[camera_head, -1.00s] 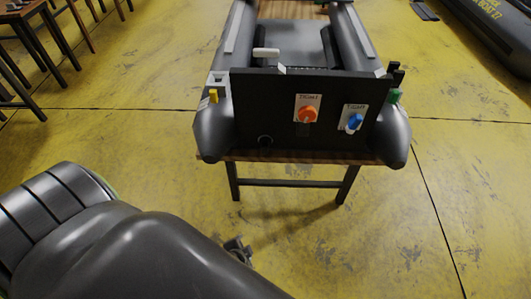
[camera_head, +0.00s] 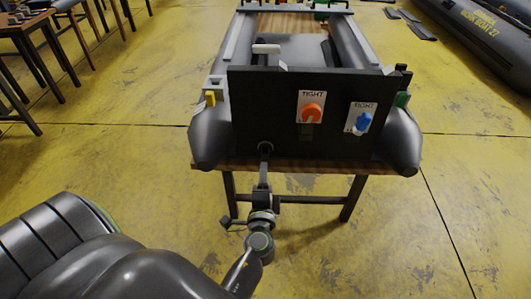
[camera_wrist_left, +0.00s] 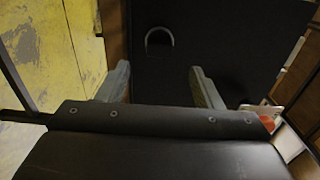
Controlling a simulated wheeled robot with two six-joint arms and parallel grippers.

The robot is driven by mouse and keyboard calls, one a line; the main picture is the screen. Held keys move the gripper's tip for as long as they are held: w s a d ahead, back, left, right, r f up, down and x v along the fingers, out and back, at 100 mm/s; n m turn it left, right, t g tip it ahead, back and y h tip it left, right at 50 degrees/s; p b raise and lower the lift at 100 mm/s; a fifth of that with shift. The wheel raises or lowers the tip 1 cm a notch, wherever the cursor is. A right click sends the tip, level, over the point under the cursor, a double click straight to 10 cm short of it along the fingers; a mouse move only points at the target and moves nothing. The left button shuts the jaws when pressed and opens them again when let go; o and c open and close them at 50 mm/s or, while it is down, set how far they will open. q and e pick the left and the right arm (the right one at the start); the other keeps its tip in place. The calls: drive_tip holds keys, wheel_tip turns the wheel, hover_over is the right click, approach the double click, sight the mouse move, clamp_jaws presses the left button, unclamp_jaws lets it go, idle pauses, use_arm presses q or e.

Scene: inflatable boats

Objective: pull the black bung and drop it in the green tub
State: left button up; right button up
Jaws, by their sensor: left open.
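The black bung (camera_head: 265,148) is a small dark round piece low on the left of the boat's black transom (camera_head: 312,148). In the left wrist view, a grey curved loop (camera_wrist_left: 159,36) stands out on the black board ahead of my fingers, at what looks like the bung. My left gripper (camera_head: 264,178) is just in front of and below the bung. In the left wrist view its two fingers are wide apart, the loop lies beyond their tips, and nothing is between them. I cannot clearly make out the green tub. My right gripper is out of view.
The grey boat rests on a wooden-topped table (camera_head: 300,166) with dark legs. An orange knob (camera_head: 311,113) and a blue knob (camera_head: 362,122) are on the transom, right of the bung. Stools stand at upper left. The yellow floor is mostly clear.

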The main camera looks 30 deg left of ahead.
sight(265, 158)
use_arm(q)
drive_tip(key=p+x, duration=0.1)
drive_tip(key=x, duration=0.4)
drive_tip(key=shift+w+a+p, duration=0.1)
drive_tip(key=shift+w+p, duration=0.2)
drive_tip(key=shift+p, duration=0.05)
drive_tip(key=shift+x, duration=1)
drive_tip(key=shift+w+a+b, duration=0.3)
drive_tip(key=shift+w+a, duration=0.1)
drive_tip(key=shift+w, duration=0.2)
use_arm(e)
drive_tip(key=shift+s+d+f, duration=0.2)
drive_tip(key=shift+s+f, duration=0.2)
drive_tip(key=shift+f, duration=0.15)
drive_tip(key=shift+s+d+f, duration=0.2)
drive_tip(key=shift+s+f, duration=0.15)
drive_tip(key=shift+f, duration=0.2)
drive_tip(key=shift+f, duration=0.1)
use_arm(q)
drive_tip(key=shift+f+b, duration=0.1)
drive_tip(key=shift+b, duration=0.2)
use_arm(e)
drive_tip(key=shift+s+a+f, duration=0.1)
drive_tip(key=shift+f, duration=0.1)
use_arm(q)
drive_tip(key=shift+c, duration=0.3)
